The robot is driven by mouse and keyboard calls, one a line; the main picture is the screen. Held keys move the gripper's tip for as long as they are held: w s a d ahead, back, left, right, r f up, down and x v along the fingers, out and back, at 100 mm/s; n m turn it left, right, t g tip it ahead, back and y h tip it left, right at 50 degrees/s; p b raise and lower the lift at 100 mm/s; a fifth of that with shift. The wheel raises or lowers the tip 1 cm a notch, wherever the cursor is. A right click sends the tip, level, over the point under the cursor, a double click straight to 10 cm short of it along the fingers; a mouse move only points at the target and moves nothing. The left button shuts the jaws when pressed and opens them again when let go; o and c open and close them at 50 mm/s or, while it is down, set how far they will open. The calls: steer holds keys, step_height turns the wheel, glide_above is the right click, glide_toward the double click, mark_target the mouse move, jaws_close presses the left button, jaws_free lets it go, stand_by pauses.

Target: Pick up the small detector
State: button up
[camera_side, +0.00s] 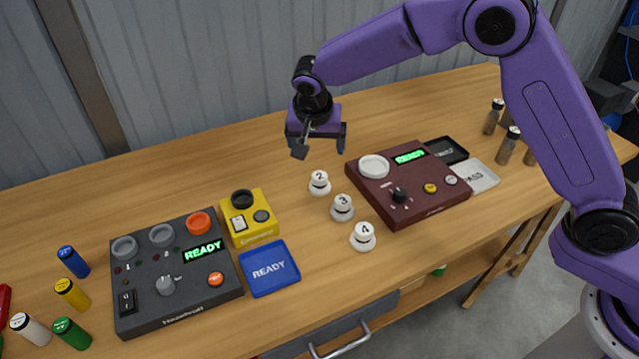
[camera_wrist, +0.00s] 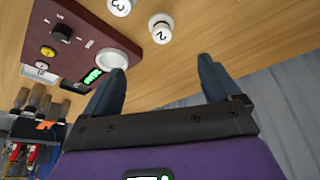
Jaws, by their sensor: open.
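No label that I can read says "detector". The smallest of three instruments is a yellow box (camera_side: 248,218) with a black round cup on top, standing between the dark grey panel (camera_side: 176,270) and the numbered white knobs; it does not show in the wrist view. My gripper (camera_side: 320,147) is open and empty, above the back of the table, up and right of the yellow box. In the wrist view its two fingers (camera_wrist: 160,70) are apart with nothing between them.
White knobs 2 (camera_side: 319,183), 3 (camera_side: 342,208) and 4 (camera_side: 363,237) stand near a maroon instrument (camera_side: 410,185). A blue READY plate (camera_side: 269,268) lies before the yellow box. Coloured cylinders (camera_side: 72,294) stand at left. The table behind the yellow box is clear.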

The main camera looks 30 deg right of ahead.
mark_target(319, 177)
steer(key=shift+m, duration=0.4)
steer(key=x, duration=1.8)
steer(key=shift+w+f, duration=0.1)
steer(key=shift+w, duration=0.3)
steer(key=c, duration=1.2)
